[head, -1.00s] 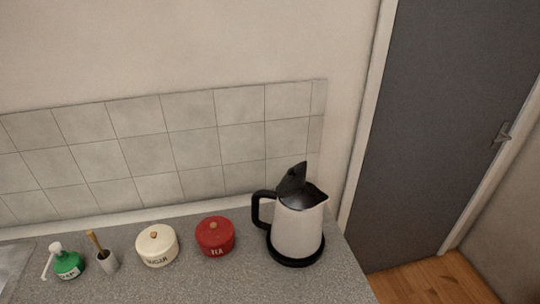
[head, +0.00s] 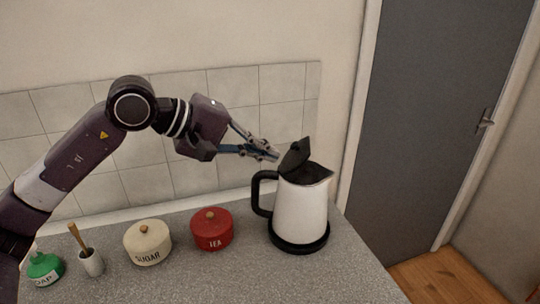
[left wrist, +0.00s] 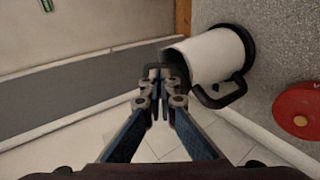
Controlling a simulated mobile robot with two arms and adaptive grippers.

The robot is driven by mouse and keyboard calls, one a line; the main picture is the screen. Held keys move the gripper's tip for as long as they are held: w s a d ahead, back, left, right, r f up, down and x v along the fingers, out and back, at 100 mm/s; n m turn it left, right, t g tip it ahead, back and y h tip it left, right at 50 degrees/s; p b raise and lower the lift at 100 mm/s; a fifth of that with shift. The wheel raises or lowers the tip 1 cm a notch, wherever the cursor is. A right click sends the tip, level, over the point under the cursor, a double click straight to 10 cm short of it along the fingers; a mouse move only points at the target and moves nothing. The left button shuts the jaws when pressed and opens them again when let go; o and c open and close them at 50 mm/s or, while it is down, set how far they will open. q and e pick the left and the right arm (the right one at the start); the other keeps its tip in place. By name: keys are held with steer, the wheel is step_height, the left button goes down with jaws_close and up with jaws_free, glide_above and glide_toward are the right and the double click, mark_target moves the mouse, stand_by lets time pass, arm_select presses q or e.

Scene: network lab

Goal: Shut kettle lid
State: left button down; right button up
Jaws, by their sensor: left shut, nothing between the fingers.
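The kettle (head: 301,213) is white with a black handle and black base, and stands upright on the counter at the right. Its black lid (head: 295,156) is open and tilted up above the rim. My left gripper (head: 276,156) is shut and empty, with its fingertips right beside the lid on its left side. I cannot tell whether they touch it. In the left wrist view the kettle (left wrist: 214,56) lies just beyond the shut fingertips (left wrist: 157,72), which hide part of the lid area. My right gripper is not in view.
A red tea pot (head: 212,231) and a cream sugar pot (head: 148,244) stand left of the kettle. A tiled wall (head: 225,110) is behind.

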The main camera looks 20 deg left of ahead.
mark_target(294, 152)
arm_select(q)
steer(key=a+r+m+t+y, duration=0.1)
steer(key=a+r+t+y, duration=0.15)
steer(key=a+r, duration=0.35)
steer(key=shift+t, duration=0.35)
steer(key=p+x, duration=0.1)
steer(key=x, duration=0.3)
steer(key=s+p+x, duration=0.1)
steer(key=p+x, duration=0.1)
steer(key=x, duration=0.3)
steer(key=d+f+p+x, duration=0.1)
steer(key=p+x, duration=0.1)
steer(key=x, duration=0.2)
steer(key=shift+d+f, duration=0.1)
steer(key=shift+f, duration=0.15)
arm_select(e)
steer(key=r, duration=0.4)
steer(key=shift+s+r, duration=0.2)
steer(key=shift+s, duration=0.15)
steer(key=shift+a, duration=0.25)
